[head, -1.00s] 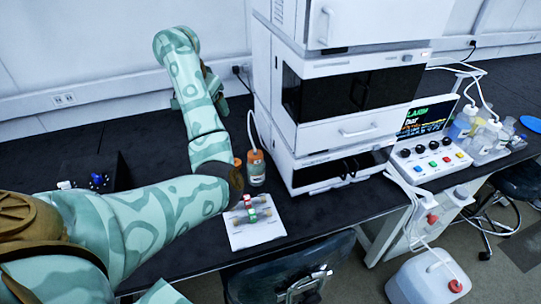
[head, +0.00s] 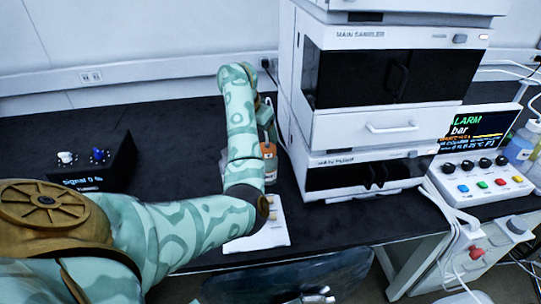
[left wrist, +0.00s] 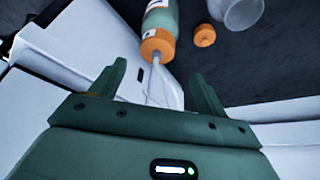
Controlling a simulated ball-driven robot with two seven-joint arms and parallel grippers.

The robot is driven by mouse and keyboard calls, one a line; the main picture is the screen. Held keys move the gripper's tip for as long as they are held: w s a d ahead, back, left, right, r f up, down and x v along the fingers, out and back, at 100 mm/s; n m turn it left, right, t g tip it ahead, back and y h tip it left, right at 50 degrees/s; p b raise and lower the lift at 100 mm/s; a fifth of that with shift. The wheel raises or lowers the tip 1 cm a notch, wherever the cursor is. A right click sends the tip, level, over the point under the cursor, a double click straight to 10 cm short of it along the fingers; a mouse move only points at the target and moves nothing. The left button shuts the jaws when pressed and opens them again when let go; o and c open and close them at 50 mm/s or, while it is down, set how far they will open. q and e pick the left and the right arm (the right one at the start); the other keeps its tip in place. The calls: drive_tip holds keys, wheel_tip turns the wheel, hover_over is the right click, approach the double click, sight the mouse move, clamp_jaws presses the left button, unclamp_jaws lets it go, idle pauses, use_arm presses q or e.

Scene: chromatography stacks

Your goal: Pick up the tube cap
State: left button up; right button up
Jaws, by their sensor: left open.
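A small orange cap (left wrist: 204,36) lies on the dark bench in the left wrist view, and I take it for the tube cap. It stands apart from an orange-capped bottle (left wrist: 160,18) and a clear vessel (left wrist: 241,12). In the head view my arm hides the cap. My left gripper (left wrist: 158,73) is open with nothing between its fingers. The cap is beyond the fingertips, up and to the right in the wrist view. In the head view most of this gripper is hidden behind my forearm. My right gripper is not in view.
The labelled bottle (head: 269,160) stands beside the white instrument stack (head: 375,128). A dark signal box (head: 95,180) sits at left. A control panel (head: 480,178) is at right.

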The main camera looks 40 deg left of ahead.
sight(267, 147)
use_arm(q)
drive_tip(key=shift+x, duration=0.95)
drive_tip(key=b+x, duration=0.1)
drive_tip(key=x, duration=0.2)
drive_tip(key=b+x, duration=0.1)
drive_tip(key=shift+s+d+f+b, duration=0.15)
drive_tip(key=shift+d+f+b, duration=0.15)
drive_tip(key=shift+f, duration=0.4)
drive_tip(key=shift+r, duration=0.15)
drive_tip(key=shift+c, duration=0.8)
drive_tip(key=c, duration=0.9)
